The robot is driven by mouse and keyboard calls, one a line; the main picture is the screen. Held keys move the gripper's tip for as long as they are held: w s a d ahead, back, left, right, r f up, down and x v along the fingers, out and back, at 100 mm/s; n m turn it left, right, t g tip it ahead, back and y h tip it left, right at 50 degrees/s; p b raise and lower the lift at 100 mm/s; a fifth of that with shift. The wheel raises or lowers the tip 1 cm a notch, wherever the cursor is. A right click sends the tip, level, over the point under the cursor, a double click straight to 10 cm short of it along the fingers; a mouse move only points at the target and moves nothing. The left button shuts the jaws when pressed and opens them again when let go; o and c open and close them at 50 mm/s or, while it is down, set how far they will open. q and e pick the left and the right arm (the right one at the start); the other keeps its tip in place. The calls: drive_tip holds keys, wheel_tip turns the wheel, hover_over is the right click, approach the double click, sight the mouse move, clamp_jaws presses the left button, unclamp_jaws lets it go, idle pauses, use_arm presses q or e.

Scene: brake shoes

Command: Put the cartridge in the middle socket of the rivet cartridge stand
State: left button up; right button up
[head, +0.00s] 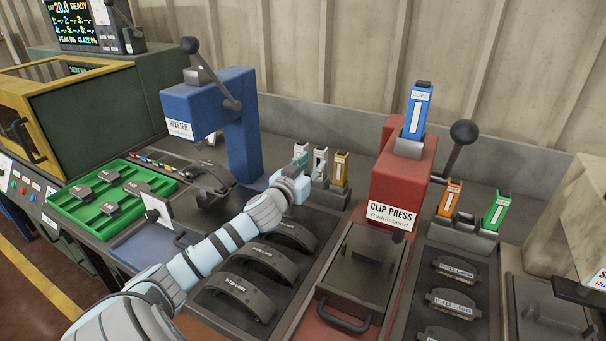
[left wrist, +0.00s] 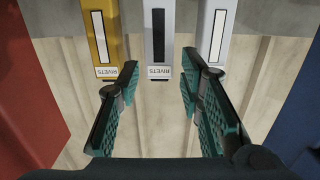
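The rivet cartridge stand (head: 334,193) is behind my left arm in the head view. Three cartridges stand in a row: a yellow one (left wrist: 105,40), a middle one with a dark window (left wrist: 158,45), and a pale one (left wrist: 215,40). The yellow one (head: 341,168) and the middle one (head: 320,162) also show in the head view. My left gripper (left wrist: 159,66) is open, its teal fingers on either side of the middle cartridge's labelled end, with gaps visible. The middle cartridge's lower end and socket are hidden. My right gripper is not in view.
The blue riveter (head: 240,130) stands left of the stand, and the red clip press (head: 400,185) stands right. A clip stand (head: 462,235) with orange and green cartridges is further right. Brake shoes lie in the trays in front. A wall is behind.

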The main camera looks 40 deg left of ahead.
use_arm(q)
drive_tip(key=v, duration=0.5)
drive_tip(key=shift+s+d+r, duration=0.1)
drive_tip(key=shift+s+d, duration=0.1)
drive_tip(key=shift+s, duration=0.2)
